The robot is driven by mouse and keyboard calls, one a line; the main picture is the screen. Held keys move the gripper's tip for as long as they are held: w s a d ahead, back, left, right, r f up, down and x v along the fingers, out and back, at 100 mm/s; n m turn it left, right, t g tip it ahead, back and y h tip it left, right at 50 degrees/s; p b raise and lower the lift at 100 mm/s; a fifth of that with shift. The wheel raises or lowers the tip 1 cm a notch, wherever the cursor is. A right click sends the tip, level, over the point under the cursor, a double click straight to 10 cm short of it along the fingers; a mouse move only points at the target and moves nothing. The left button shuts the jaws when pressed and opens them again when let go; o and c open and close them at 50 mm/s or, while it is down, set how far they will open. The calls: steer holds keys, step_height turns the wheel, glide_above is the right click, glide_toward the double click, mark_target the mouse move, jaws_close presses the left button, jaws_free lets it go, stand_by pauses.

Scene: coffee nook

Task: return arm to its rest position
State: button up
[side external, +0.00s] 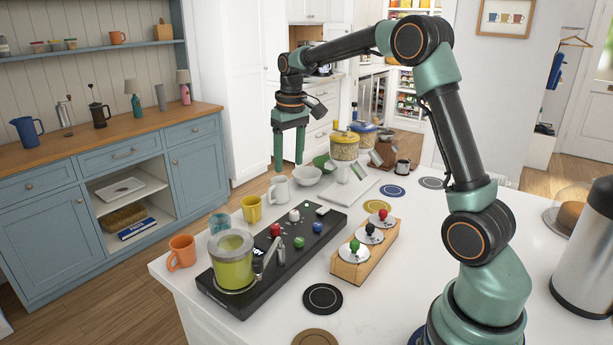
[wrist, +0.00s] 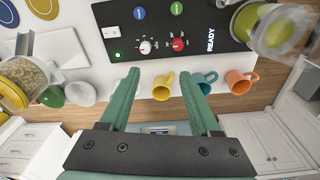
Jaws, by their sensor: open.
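My gripper (side external: 289,168) is green, open and empty, held in the air above the far-left side of the white counter (side external: 440,255). Its jaws point down, apart from everything below. The arm is raised and arches from its base at the right over the counter. In the wrist view the open gripper (wrist: 159,73) has its two fingers spread, with the yellow mug (wrist: 160,91) and the black panel (wrist: 190,22) beyond them. In the side view the white mug (side external: 279,195) stands below and a little in front of the fingertips.
The black panel (side external: 230,290) carries colored knobs and a green-filled jar (side external: 232,265). An orange mug (side external: 182,253), teal mug (side external: 219,224) and yellow mug (side external: 251,208) line the edge. A wooden rack (side external: 350,271) and steel urn (side external: 585,255) stand nearer my base. Grain jars (side external: 345,147) stand behind.

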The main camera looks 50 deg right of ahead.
steer(key=s+a+r+n+t, duration=0.1)
steer(key=s+a+r+t, duration=0.1)
steer(key=s+a+r, duration=0.5)
steer(key=s+a+f+n+t, duration=0.1)
steer(key=s+a+f+t, duration=0.1)
steer(key=s+a+f, duration=0.2)
steer(key=s+a, duration=0.3)
steer(key=s, duration=0.3)
steer(key=shift+s+a+t, duration=0.15)
steer(key=shift+s+t, duration=0.15)
steer(key=shift+s, duration=0.1)
